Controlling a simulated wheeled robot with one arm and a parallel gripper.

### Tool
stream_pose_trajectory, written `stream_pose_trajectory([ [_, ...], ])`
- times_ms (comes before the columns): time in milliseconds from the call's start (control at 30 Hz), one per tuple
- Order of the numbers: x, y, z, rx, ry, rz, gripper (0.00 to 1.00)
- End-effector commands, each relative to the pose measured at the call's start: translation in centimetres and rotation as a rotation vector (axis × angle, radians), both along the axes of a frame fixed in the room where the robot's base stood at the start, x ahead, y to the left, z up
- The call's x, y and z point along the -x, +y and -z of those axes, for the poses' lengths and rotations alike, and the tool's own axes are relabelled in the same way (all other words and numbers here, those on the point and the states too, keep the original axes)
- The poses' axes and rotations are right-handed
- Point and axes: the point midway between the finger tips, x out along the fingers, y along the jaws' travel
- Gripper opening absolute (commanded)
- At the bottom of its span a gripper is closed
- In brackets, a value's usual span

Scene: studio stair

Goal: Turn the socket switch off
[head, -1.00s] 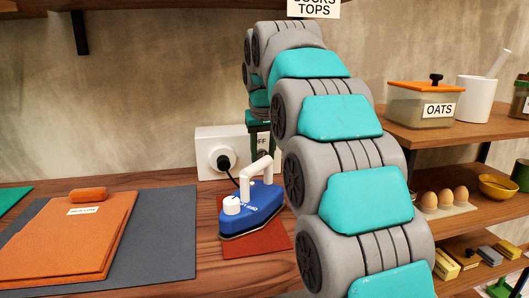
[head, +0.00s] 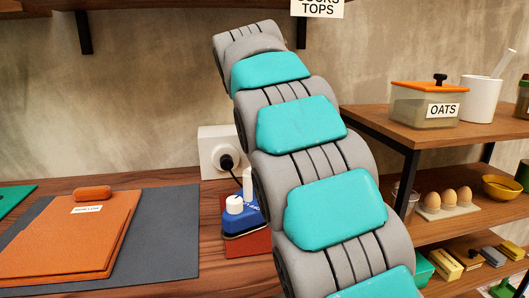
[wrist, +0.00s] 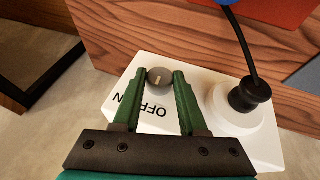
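The white socket box (head: 215,145) is on the wall at the back of the wooden worktop. Its left part, with a black plug (head: 227,162) in it, shows in the head view; my arm hides the rest. In the wrist view the socket box (wrist: 270,150) is upside down, with the plug (wrist: 250,93) at right. A grey round switch knob (wrist: 160,78) with a pale mark sits near upside-down "OFF" and "ON" lettering. My gripper (wrist: 159,75) is open, its green fingers either side of the knob. I cannot tell whether they touch it. The head view hides my gripper.
A blue iron (head: 241,217) stands on a red-brown mat in front of the socket, partly behind my arm. Shelves (head: 430,135) with jars and eggs stand at right. A shelf hangs above.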

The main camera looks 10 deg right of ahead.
Motion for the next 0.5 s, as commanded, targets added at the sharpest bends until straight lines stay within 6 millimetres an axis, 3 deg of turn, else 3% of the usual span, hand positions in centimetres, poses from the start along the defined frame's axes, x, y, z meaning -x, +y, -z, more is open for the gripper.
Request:
stream_pose_trajectory([
  [33, -0.01, 0.0, -0.01, 0.0, 0.0, 0.0, 0.48],
  [233, 0.0, 0.01, -0.01, 0.0, 0.0, 0.0, 0.7],
  [500, 0.02, 0.02, -0.05, -0.001, 0.0, 0.0, 0.71],
])
